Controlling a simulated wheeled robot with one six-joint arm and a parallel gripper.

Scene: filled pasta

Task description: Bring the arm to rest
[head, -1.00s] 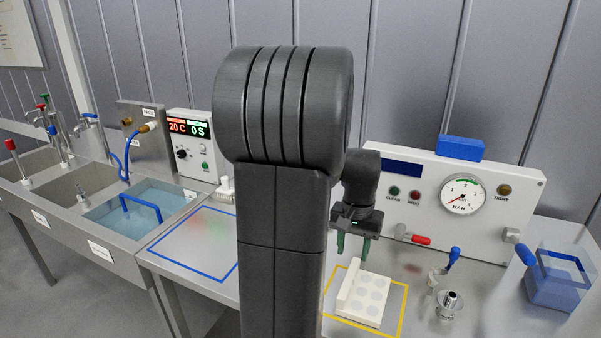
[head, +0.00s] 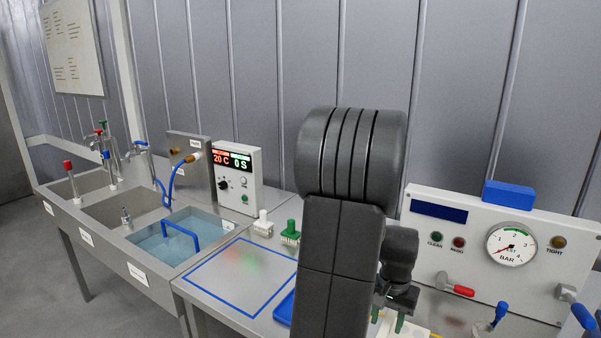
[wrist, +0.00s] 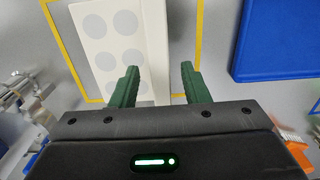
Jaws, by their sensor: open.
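My gripper (head: 388,318) is low in the head view, just left of the gauge panel, with my arm links blocking much of the middle. A white block with grey round spots (wrist: 118,72) lies beyond the fingers on the bench, inside a yellow outline (wrist: 198,45). The left finger overlaps the block in the picture; I cannot tell the height between them. In the head view the block is mostly out of frame or hidden.
A gauge panel (head: 455,245) with a red-handled valve (head: 458,290) stands right of the gripper. A blue tray (head: 284,308) is partly hidden by my arm. Left are a blue-outlined area (head: 235,270), a green fitting (head: 291,232) and a water basin (head: 180,238). A blue object (wrist: 278,40) shows in the wrist view.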

